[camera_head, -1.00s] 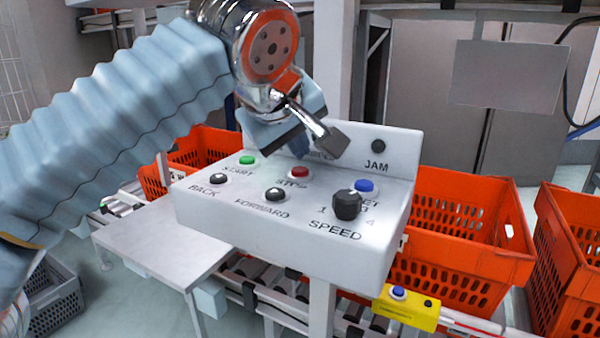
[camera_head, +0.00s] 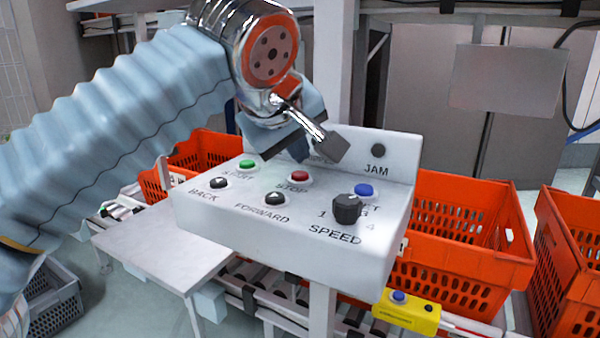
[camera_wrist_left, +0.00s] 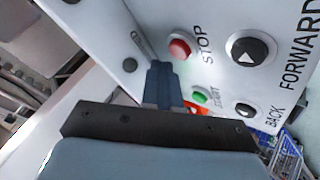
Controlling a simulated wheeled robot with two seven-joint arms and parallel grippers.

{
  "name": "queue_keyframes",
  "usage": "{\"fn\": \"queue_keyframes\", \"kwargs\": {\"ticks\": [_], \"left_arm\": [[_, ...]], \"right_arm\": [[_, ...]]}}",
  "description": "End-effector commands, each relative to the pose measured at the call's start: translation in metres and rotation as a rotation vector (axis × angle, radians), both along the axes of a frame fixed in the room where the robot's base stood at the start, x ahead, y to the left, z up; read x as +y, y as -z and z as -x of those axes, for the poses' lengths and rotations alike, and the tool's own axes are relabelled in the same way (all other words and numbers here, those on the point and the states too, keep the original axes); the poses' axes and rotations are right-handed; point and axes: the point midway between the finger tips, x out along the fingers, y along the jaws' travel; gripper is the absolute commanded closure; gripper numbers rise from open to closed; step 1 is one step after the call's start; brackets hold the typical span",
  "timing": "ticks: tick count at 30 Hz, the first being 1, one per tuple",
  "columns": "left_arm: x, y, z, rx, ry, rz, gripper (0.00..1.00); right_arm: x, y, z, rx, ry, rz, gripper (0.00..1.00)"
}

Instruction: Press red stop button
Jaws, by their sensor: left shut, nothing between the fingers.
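The red stop button (camera_head: 300,176) stands on the sloping top of a white control panel (camera_head: 285,238), above the word STOP. In the left wrist view, the red button (camera_wrist_left: 180,48) shows whole, in a pale ring. My left gripper (camera_head: 299,152) is shut and empty, its dark fingers pointing down just behind and above the button in the head view. In the left wrist view, the fingertips (camera_wrist_left: 160,67) appear just beside and below the button. They look apart from it, but the exact gap is hard to tell. My right gripper is not in view.
Near the stop button are a green start button (camera_head: 247,166), black back (camera_head: 219,183) and forward (camera_head: 275,199) buttons, a blue button (camera_head: 364,190) and a speed knob (camera_head: 346,209). Orange totes (camera_head: 455,262) stand behind.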

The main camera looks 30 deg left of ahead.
Motion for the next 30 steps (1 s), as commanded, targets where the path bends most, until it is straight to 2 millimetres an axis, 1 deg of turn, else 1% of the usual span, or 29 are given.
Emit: {"fn": "queue_keyframes", "kwargs": {"ticks": [22, 30], "left_arm": [[-0.0001, 0.0001, 0.0000, 0.000, 0.000, 0.000, 1.00], [0.0001, 0.0083, 0.0002, 0.000, 0.000, 0.000, 1.00]], "right_arm": [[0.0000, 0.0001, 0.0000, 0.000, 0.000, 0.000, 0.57], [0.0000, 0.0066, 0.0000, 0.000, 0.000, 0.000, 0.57]]}}
